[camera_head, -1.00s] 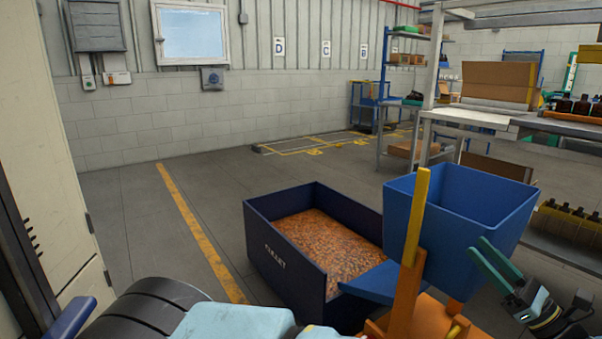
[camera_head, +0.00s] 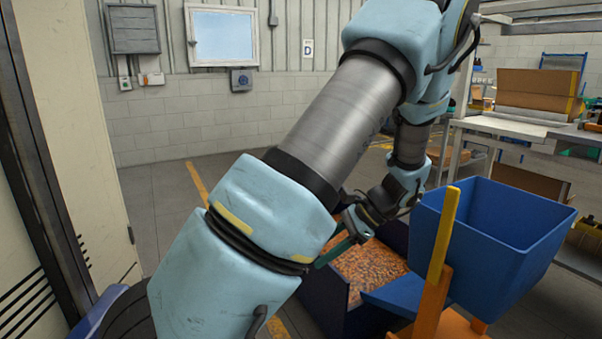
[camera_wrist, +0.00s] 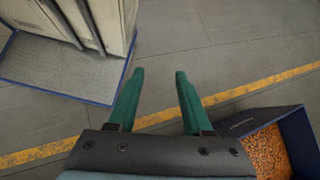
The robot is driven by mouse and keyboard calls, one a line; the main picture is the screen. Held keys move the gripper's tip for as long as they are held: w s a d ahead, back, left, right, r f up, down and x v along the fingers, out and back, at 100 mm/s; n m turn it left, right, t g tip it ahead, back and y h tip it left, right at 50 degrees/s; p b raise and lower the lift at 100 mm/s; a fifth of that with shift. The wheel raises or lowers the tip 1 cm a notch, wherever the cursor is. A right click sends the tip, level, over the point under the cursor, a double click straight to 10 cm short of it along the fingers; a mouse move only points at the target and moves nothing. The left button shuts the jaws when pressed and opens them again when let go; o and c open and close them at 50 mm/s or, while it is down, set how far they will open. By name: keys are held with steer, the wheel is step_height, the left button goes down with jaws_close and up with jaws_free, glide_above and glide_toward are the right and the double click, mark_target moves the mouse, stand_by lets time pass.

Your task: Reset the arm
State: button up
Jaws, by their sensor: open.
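My gripper (camera_wrist: 160,74) shows in the wrist view with two green fingers spread apart. Nothing is between them, and grey floor shows behind. In the head view my gripper (camera_head: 335,252) is partly hidden behind my own arm, in front of the dark blue bin. My arm is raised and bent, crossing the middle of the head view from lower left to upper right.
A dark blue bin (camera_head: 392,236) of orange-brown pieces also shows in the wrist view (camera_wrist: 297,128). A blue hopper (camera_head: 480,245) on an orange stand is beside it. A workbench (camera_head: 500,126) with a cardboard box (camera_head: 540,90) stands behind, right. Floor (camera_wrist: 225,55) below my gripper is clear.

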steer(key=s+a+r+n+t+h+p, duration=0.1)
steer(key=s+a+r+n+h+p, duration=0.2)
steer(key=s+a+r+n+h, duration=0.4)
steer(key=a+r+n+h, duration=0.2)
steer(key=a+n, duration=0.2)
steer(key=n, duration=0.3)
steer(key=shift+a+n+t, duration=0.3)
steer(key=shift+a, duration=0.05)
steer(key=shift+c, duration=0.3)
stand_by(0.9)
